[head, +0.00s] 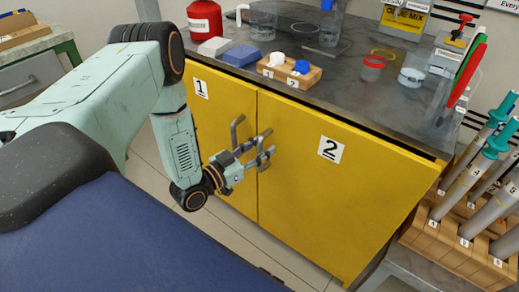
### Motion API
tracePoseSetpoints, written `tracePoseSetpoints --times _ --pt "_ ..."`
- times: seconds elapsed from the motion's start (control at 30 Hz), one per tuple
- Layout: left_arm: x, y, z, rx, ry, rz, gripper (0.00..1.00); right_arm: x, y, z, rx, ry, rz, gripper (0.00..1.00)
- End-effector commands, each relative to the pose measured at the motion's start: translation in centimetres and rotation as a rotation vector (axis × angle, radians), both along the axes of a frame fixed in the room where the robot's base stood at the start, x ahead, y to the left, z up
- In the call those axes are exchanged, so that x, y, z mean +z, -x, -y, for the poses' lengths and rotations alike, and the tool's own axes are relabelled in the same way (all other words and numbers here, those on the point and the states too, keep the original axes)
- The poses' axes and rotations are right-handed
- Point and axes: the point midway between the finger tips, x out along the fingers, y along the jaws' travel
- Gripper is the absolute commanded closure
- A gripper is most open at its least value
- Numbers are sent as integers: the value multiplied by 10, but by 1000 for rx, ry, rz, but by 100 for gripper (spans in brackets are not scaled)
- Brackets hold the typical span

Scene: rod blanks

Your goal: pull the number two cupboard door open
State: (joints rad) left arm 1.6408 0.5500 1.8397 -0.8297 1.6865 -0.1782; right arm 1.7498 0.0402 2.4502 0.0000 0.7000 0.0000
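The yellow number two cupboard door (340,195) carries a white label "2" and looks closed, about flush with the number one door (222,105) to its left. The grey bar handle of door two (264,158) is near the door's left edge. My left gripper (262,146) reaches in from the left, with its fingers at this handle. The fingers overlap the handle in the picture, and I cannot tell whether they grip it. My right gripper is not in view.
The door one handle (237,130) is close beside my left gripper. The dark countertop (335,95) above holds a red can (205,18), a wooden block (289,73) and jars. A wooden rack (462,250) with numbered tubes stands at the right. Tiled floor lies in front.

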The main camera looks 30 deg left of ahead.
Motion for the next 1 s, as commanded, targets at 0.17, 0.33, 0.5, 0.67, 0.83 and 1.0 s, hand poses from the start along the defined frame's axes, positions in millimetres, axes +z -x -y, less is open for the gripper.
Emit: tracePoseSetpoints --times 0.17,0.33,0.5,0.67,0.83,1.0 --pt "0 -1 -1 0 -1 0 62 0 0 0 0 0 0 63" --pt "0 -1 -1 0 -1 0 76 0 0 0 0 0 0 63" --pt "0 0 -1 -1 0 0 91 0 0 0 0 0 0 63" --pt "0 0 -1 0 0 -1 100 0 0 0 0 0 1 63" --pt "0 0 -1 -1 0 -1 100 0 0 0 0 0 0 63" --pt "0 0 -1 -1 0 -1 100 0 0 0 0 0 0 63"
